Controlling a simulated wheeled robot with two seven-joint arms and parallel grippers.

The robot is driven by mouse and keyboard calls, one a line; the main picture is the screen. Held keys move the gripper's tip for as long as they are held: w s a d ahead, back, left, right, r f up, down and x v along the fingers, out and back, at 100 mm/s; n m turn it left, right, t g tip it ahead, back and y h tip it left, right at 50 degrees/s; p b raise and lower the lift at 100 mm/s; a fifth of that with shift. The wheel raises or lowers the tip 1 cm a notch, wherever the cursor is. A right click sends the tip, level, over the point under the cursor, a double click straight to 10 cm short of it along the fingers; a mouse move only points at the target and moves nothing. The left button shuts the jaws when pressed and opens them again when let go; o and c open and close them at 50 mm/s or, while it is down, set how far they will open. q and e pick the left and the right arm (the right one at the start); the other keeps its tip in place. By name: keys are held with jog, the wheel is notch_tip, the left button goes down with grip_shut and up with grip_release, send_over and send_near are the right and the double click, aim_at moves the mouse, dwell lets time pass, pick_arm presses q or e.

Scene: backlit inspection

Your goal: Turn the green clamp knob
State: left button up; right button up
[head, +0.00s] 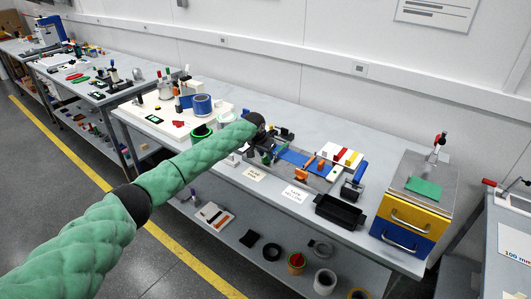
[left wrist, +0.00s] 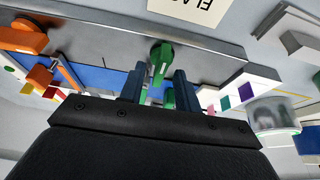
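The green clamp knob (left wrist: 161,62) shows in the left wrist view, at the edge of a grey metal plate (left wrist: 90,32). It looks like a narrow upright handle. My left gripper (left wrist: 158,84) is open, with one dark finger on each side of the knob's line. The knob lies between or just past the fingertips; there appears to be a gap on both sides. In the head view my left gripper (head: 256,142) is at the fixture on the middle bench, and the knob is mostly hidden there. My right gripper is not in view.
An orange knob (left wrist: 24,36) and a blue strip (left wrist: 88,76) lie near the gripper. On the bench (head: 340,131) are a blue tape roll (head: 202,104), paper labels (head: 296,194) and a black tray (head: 340,211). A drawer unit (head: 411,216) stands at the right end.

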pick_arm(q)
jog(key=shift+w+f, duration=0.1)
jog(key=shift+f, duration=0.1)
grip_shut()
